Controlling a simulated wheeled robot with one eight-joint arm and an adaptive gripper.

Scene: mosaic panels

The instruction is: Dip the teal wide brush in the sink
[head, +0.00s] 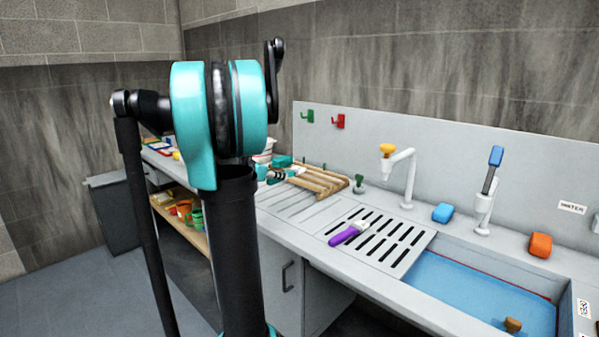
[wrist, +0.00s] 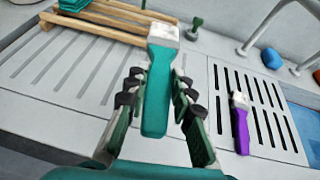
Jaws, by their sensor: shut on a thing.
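The teal wide brush (wrist: 157,100) is in my gripper (wrist: 158,76), between the two rows of dark finger pads. Its teal handle points back toward my wrist and its pale metal and bristle end points away. In the head view my gripper is small and partly hidden behind my arm, near the wooden rack. The sink (head: 470,290) with blue water is at the lower right of the head view, well to the right of my gripper. A corner of the water also shows at the right edge of the wrist view (wrist: 307,125).
A purple brush (head: 348,234) lies on the slotted drainboard (head: 405,262) left of the sink. A slatted wooden rack (head: 318,182) stands on the counter. Two taps (head: 405,180), a blue block (head: 443,212) and an orange block (head: 541,245) line the sink's back. A brown thing (head: 513,325) is in the water.

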